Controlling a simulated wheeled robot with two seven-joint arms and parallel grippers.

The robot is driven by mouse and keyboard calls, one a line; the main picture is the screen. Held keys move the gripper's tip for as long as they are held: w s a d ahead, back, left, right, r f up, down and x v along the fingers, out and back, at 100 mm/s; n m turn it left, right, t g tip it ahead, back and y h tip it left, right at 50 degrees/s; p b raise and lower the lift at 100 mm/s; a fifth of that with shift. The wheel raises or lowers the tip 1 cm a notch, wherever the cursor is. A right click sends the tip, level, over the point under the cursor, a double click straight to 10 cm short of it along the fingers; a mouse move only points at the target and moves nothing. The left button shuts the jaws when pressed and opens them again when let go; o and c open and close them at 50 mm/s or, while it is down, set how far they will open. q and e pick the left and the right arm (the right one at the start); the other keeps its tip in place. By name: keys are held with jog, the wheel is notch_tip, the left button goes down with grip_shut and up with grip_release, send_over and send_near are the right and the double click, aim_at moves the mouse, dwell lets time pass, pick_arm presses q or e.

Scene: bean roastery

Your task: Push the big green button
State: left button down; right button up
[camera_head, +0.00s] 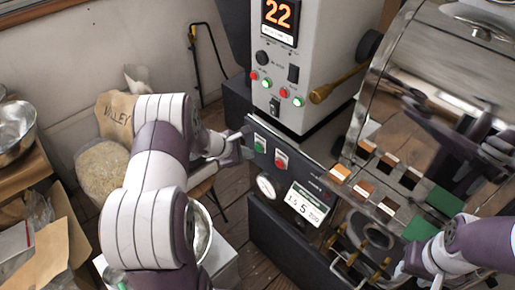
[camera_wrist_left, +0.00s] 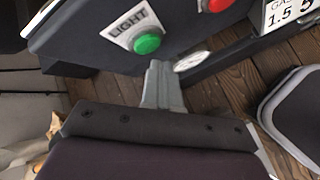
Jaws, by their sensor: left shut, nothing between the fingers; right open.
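A big green button (camera_head: 259,147) is on the dark lower front panel of the roasting machine, left of a red button (camera_head: 280,161). In the left wrist view the green button (camera_wrist_left: 148,42) sits on a plate marked LIGHT. My left gripper (camera_head: 244,143) is shut and empty, its tips close to the left of the green button in the head view. In the left wrist view the left fingertips (camera_wrist_left: 158,66) are just below the button, and I see no clear contact. My right gripper (camera_head: 402,271) is open at the lower right, its tips partly hard to make out.
The grey upper box (camera_head: 335,40) has a display reading 22, small red and green lights and a brass-coloured lever (camera_head: 335,84). A gauge (camera_head: 266,187) and a sign (camera_head: 307,203) are below the buttons. A bean sack (camera_head: 101,168) stands at the left.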

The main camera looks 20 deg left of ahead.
pick_arm(q)
jog(key=shift+w+d, duration=0.15)
jog(key=shift+w, duration=0.25)
jog(key=shift+w+d, duration=0.15)
jog(key=shift+w, duration=0.2)
dwell(0.8)
jog(key=shift+s+b, duration=0.1)
jog(key=shift+b, duration=0.2)
jog(key=shift+s+a, duration=0.3)
jog(key=shift+s, duration=0.35)
jog(key=shift+s+a+b, duration=0.2)
jog(key=shift+s+a, duration=0.1)
jog(key=shift+s, duration=0.5)
jog(key=shift+s+a+b, duration=0.15)
jog(key=shift+s+a, duration=0.2)
jog(key=shift+s, duration=0.4)
jog(key=shift+s+a+b, duration=0.2)
jog(key=shift+s+a, duration=0.1)
jog(key=shift+s, duration=0.5)
